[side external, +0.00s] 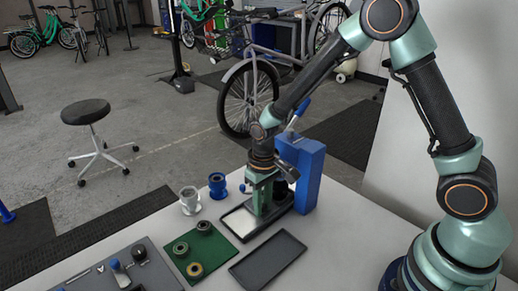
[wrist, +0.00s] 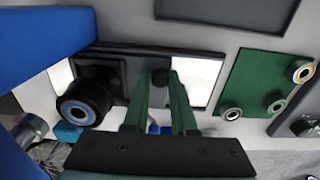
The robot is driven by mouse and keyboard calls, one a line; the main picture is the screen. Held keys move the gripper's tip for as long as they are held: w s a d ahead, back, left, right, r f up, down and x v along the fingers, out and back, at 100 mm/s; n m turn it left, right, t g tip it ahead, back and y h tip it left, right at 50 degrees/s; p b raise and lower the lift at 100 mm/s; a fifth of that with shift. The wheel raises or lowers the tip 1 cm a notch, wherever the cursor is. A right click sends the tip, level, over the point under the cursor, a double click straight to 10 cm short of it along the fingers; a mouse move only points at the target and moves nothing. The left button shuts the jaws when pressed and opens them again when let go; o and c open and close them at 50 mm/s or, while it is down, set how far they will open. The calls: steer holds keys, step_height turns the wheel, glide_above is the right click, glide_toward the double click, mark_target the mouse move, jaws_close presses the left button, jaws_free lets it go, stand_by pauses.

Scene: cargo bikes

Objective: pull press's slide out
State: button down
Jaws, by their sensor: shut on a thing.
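The press (side external: 308,175) is a blue upright body with a blue lever, at the back of the bench; its body fills the left of the wrist view (wrist: 40,35). At its foot lies a dark base with a pale plate (side external: 239,222). In the wrist view the dark slide (wrist: 132,62) lies across this base, with pale surface on both sides. My gripper (side external: 261,207) points down over the slide. Its green fingers (wrist: 161,85) are shut on the slide's small dark handle, mostly hidden between them. A dark round part with a blue ring (wrist: 78,108) sits beside the press body.
A green mat (side external: 220,244) with several bearings and an empty dark tray (side external: 268,262) lie in front. A silver hub (side external: 189,201) and a blue hub (side external: 217,186) stand left of the press. A grey tool board (side external: 150,274) lies front left.

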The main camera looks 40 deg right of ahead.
mark_target(244, 231)
steer(key=shift+s+a+f, duration=0.15)
steer(key=shift+a, duration=1.5)
steer(key=shift+s+a+f, duration=0.1)
steer(key=shift+s+a, duration=0.05)
steer(key=shift+a, duration=1.5)
steer(key=c, duration=0.9)
jaws_free()
steer(key=r, duration=0.7)
steer(key=shift+w+r, duration=0.2)
steer(key=shift+r, duration=0.2)
